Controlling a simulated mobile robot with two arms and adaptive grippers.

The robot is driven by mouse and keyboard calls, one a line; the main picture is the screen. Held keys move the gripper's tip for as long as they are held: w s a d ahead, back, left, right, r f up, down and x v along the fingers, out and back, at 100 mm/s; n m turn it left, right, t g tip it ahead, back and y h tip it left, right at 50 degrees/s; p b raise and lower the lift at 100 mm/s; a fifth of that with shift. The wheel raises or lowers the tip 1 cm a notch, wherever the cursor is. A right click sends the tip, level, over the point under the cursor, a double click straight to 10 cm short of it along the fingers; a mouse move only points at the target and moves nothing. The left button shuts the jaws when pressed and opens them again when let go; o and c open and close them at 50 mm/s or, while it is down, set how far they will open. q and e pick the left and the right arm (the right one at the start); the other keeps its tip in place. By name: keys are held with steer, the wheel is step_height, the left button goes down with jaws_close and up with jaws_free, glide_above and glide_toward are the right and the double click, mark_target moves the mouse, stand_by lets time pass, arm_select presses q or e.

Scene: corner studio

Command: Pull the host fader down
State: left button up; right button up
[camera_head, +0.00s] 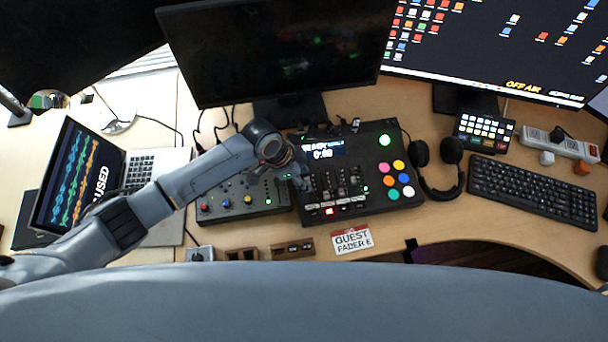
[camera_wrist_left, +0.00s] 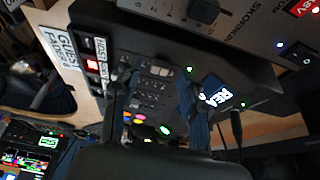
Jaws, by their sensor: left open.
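A black mixing console (camera_head: 375,160) with a small lit display, a row of faders and several coloured round pads lies in the middle of the desk. Its fader bank (camera_head: 338,186) shows just right of my left gripper (camera_head: 303,178), which hangs over the console's left part. In the left wrist view the fingers of my left gripper (camera_wrist_left: 155,105) are apart with the console (camera_wrist_left: 150,75) beyond them. I see nothing held between them. The fingers hide part of the faders, and I cannot tell which fader is the host one. My right gripper is not in view.
A smaller grey mixer (camera_head: 240,197) stands left of the console. Headphones (camera_head: 437,165) and a keyboard (camera_head: 533,190) lie to the right, a laptop (camera_head: 75,180) at left. Monitors (camera_head: 285,50) stand behind.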

arm_select(q)
steer(key=shift+d+f, duration=0.1)
steer(key=shift+f, duration=0.25)
jaws_close()
